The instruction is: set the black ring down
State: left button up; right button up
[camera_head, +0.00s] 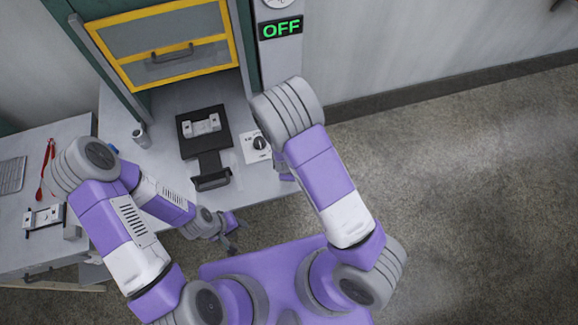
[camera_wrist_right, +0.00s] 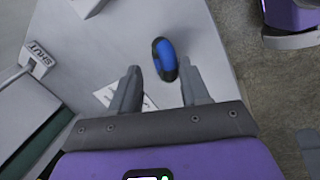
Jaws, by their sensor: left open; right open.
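My right gripper (camera_wrist_right: 162,88) is open, with a finger on each side below the piece; nothing is clamped. I cannot tell whether the piece touches the surface. In the head view the ring and my right gripper are hidden behind my right arm. My left gripper (camera_head: 238,237) is open and empty, low in front of the worktop.
A grey worktop (camera_head: 168,102) carries a black tray-like holder (camera_head: 190,145) with a light metal part, a small cup (camera_head: 141,137) and a dial plate (camera_head: 249,155). A yellow-framed door (camera_head: 185,68) is raised above. A side table (camera_head: 30,250) stands left. An OFF sign (camera_head: 281,28) glows.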

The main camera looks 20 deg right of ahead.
jog(key=p+v, duration=0.2)
jog(key=v, duration=0.9)
jog(key=s+a+f+m+g+y, duration=0.1)
jog(key=s+f+m+y, duration=0.4)
jog(key=s+f+m, duration=0.6)
jog(key=f+m+g, duration=0.1)
jog(key=m, duration=0.4)
jog(key=shift+s+m+g, duration=0.2)
jog(key=shift+m+g, duration=0.1)
jog(key=shift+a+f, duration=0.1)
notch_tip(320, 180, down, 16)
jog(key=b, duration=1.6)
jog(key=shift+r, duration=0.25)
